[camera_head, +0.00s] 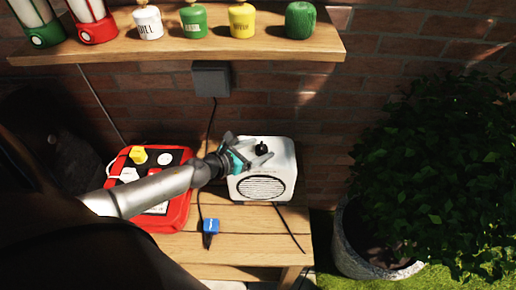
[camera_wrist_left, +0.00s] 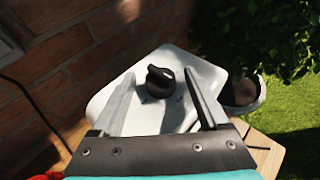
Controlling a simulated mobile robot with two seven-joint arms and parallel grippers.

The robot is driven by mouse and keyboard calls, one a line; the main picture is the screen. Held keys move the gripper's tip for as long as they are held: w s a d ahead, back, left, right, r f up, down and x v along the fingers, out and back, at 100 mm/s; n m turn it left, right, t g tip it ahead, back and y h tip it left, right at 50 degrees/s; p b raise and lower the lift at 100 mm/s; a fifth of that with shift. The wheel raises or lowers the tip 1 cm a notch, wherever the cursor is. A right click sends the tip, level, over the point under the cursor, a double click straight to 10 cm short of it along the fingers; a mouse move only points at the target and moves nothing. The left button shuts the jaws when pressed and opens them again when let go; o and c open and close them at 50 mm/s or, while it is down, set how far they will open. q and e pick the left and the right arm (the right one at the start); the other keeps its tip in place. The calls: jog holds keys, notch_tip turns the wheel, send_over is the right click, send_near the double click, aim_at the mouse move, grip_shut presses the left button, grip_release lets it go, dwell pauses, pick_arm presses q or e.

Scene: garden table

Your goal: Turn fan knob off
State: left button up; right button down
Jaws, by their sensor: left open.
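A white fan unit (camera_head: 280,172) with a round slotted grille on its front stands on the wooden table. Its black knob (camera_head: 262,148) sits on the top face. My left gripper (camera_head: 263,151) reaches in from the left over the fan's top, with its fingers on either side of the knob. In the left wrist view the knob (camera_wrist_left: 160,80) shows between the two open fingers, apart from both. The white top of the fan (camera_wrist_left: 150,118) lies below the fingers. My right gripper is not in view.
A red box (camera_head: 178,215) with a yellow knob stands left of the fan. A blue object (camera_head: 211,226) lies on the table (camera_head: 258,248) in front. A shelf (camera_head: 180,54) with canisters and lanterns runs above. A potted bush (camera_head: 345,245) stands at right.

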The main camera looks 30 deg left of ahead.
pick_arm(q)
jog(key=shift+w, duration=0.1)
jog(key=shift+c, duration=0.2)
grip_shut()
dwell(0.5)
